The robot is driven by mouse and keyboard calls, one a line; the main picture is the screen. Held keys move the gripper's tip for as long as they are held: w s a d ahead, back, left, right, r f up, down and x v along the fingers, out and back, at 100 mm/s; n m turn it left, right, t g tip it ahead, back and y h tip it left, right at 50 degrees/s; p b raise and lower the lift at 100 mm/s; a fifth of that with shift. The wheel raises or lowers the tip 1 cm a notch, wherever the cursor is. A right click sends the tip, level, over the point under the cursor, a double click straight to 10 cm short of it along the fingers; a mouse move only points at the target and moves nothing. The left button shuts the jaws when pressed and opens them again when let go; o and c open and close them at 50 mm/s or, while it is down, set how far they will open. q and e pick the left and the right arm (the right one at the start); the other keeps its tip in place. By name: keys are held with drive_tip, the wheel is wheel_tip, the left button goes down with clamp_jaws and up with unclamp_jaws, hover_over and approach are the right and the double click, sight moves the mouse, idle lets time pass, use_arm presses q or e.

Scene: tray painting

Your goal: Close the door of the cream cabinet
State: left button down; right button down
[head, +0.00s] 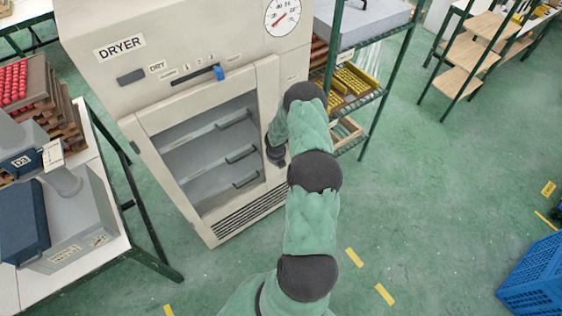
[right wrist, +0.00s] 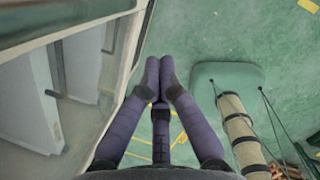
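The cream cabinet (head: 190,35), labelled DRYER, stands at the upper middle of the head view. Its door (head: 268,100) is a cream frame around a large window, through which grey shelves with dark handles show. The door looks close to the cabinet front; I cannot tell whether a gap remains. My right gripper (head: 276,155) is at the door's right side, partly hidden by my arm. In the right wrist view its fingertips (right wrist: 160,68) are together with nothing visible between them, beside the door frame (right wrist: 130,65). I cannot tell whether they touch it. My left gripper is out of view.
A green-framed rack (head: 385,85) with yellow items stands right of the cabinet. A white table (head: 95,195) with grey equipment stands at left. A blue crate (head: 535,275) is at lower right. The green floor between crate and cabinet is clear.

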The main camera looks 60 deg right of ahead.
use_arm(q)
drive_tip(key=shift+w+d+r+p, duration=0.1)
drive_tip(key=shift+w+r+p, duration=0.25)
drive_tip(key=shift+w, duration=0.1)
use_arm(e)
drive_tip(key=w+v, duration=0.1)
drive_tip(key=v, duration=0.8)
drive_tip(key=shift+s+r, duration=0.2)
drive_tip(key=shift+s, duration=0.15)
drive_tip(key=shift+d, duration=0.1)
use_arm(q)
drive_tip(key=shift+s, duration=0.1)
use_arm(e)
drive_tip(key=shift+s, duration=0.1)
